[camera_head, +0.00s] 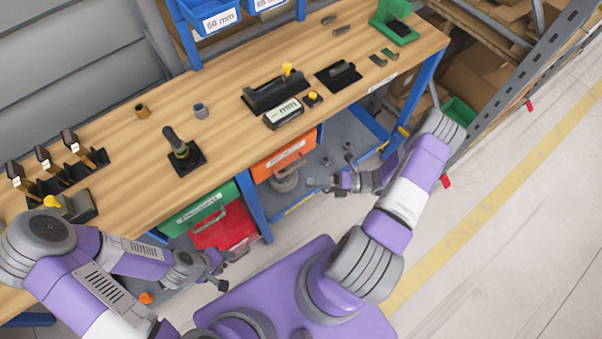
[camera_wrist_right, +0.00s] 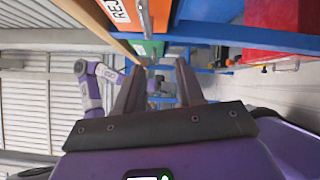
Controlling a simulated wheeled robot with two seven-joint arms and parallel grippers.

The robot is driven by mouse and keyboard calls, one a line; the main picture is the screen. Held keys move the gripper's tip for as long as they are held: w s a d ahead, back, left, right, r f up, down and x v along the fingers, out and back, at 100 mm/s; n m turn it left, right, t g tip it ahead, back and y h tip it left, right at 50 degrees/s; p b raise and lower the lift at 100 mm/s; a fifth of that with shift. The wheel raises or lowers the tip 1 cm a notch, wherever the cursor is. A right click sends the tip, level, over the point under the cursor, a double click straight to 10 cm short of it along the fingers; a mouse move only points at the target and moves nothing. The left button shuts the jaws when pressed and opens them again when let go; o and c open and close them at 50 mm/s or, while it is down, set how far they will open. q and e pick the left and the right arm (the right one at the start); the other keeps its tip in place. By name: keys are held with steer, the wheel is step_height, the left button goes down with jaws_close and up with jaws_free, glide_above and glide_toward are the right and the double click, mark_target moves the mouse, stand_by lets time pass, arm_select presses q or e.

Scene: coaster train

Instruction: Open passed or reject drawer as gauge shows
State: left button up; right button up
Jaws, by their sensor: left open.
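The orange reject drawer (camera_head: 285,158) and the green passed drawer (camera_head: 200,208) sit under the wooden bench, both looking shut. The gauge display (camera_head: 284,114) on the bench reads "mm"; its value is too small to read. My right gripper (camera_head: 318,182) is open and empty, just right of the orange drawer's grey handle (camera_head: 287,172). In the right wrist view, the fingers (camera_wrist_right: 160,75) are spread, with the "REJ" label (camera_wrist_right: 118,10), a grey handle (camera_wrist_right: 145,18) and the green drawer (camera_wrist_right: 150,48) beyond. My left gripper (camera_head: 221,274) is open and empty, low in front of the bench.
A red bin (camera_head: 222,230) stands below the green drawer. Blue bench legs (camera_head: 254,208) stand between and beside the drawers. The wooden bench top (camera_head: 230,125) holds black fixtures, gauges and small parts.

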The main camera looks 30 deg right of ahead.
steer(key=w+m+t, duration=0.1)
steer(key=w+a+r+m+t, duration=0.1)
steer(key=w, duration=0.1)
steer(key=w+m+t+b, duration=0.1)
steer(key=w, duration=0.1)
steer(key=shift+w+a+r+h, duration=0.15)
steer(key=shift+a+r+h, duration=0.2)
steer(key=shift+a+h, duration=0.05)
steer(key=shift+c, duration=0.3)
jaws_close()
